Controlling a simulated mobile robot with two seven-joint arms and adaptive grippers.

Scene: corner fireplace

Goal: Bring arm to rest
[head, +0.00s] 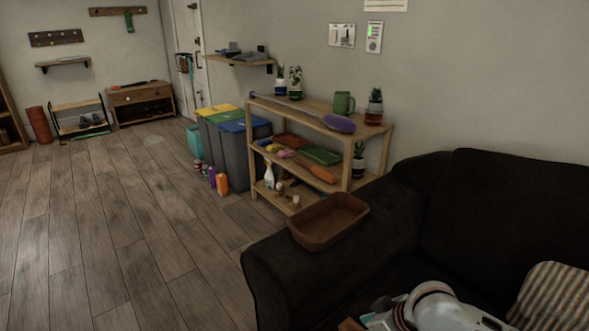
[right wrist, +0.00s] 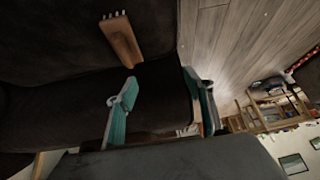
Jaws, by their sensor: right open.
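My right gripper (right wrist: 158,86) shows in the right wrist view with its two teal fingers spread wide apart. Nothing is between them. It is above the dark sofa seat, and the picture is strongly tilted. In the head view a white and grey part of my arm shows at the bottom right, low over the dark sofa (head: 400,215). The fingers cannot be made out there. My left gripper is in neither view.
A brown wooden piece with pale prongs (right wrist: 122,40) lies on the sofa, beyond the fingers. A brown tray (head: 329,220) sits on the sofa's arm. A striped cushion (head: 553,298) is at right. A loaded wooden shelf (head: 300,106) stands behind. The floor at left is clear.

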